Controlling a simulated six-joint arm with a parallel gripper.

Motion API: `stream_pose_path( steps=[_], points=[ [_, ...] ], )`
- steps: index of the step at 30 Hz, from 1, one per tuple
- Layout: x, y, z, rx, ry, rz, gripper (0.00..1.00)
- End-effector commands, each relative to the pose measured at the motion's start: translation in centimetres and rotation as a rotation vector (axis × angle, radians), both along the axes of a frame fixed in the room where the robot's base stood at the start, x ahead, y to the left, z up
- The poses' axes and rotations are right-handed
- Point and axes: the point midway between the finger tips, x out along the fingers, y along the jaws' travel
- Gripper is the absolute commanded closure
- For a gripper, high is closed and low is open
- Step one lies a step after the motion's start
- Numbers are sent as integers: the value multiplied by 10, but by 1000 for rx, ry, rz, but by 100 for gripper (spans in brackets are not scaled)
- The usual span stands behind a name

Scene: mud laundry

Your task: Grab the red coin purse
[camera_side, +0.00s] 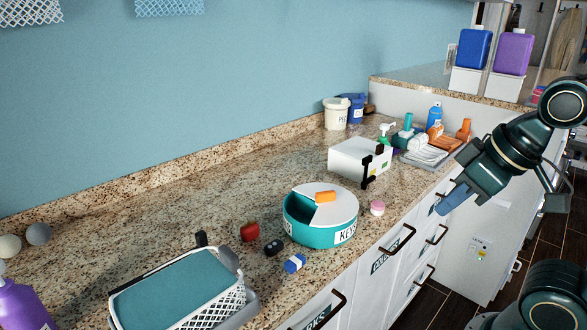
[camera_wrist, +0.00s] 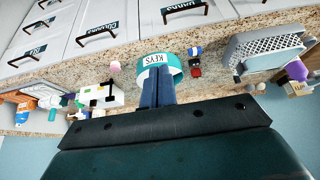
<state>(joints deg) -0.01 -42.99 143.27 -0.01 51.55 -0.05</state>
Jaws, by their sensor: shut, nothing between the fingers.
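The red coin purse (camera_side: 250,231) is a small red item lying on the granite counter, left of the round teal box labelled KEYS (camera_side: 297,232). In the wrist view, which looks upside down, the small red purse (camera_wrist: 196,71) shows right of the box (camera_wrist: 174,66). My gripper (camera_side: 443,208) is at the right of the side view, well away from the purse, in front of the white cabinets. Its blue fingers (camera_wrist: 157,72) are shut together and empty, and they cover part of the box in the wrist view.
A black key fob (camera_side: 273,247) and a blue-and-white item (camera_side: 295,263) lie close to the purse. A teal-topped white basket (camera_side: 236,290) stands at front left. A pink round item (camera_side: 377,208) and a white box (camera_side: 358,157) are right of the KEYS box. Counter behind the purse is clear.

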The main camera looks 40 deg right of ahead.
Motion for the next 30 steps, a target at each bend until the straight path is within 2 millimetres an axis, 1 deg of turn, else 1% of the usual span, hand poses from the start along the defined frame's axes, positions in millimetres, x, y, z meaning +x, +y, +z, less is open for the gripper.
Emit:
stream_pose_path(
  steps=[8, 11, 12, 14, 16, 17, 26, 30],
  points=[
    [0, 0, 0, 0, 0, -1, 100],
    [0, 0, 0, 0, 0, -1, 82],
    [0, 0, 0, 0, 0, -1, 74],
    [0, 0, 0, 0, 0, -1, 63],
    [0, 0, 0, 0, 0, -1, 49],
    [0, 0, 0, 0, 0, -1, 47],
    [1, 0, 1, 0, 1, 1, 47],
    [6, 1, 5, -9, 8, 20, 47]
  ],
)
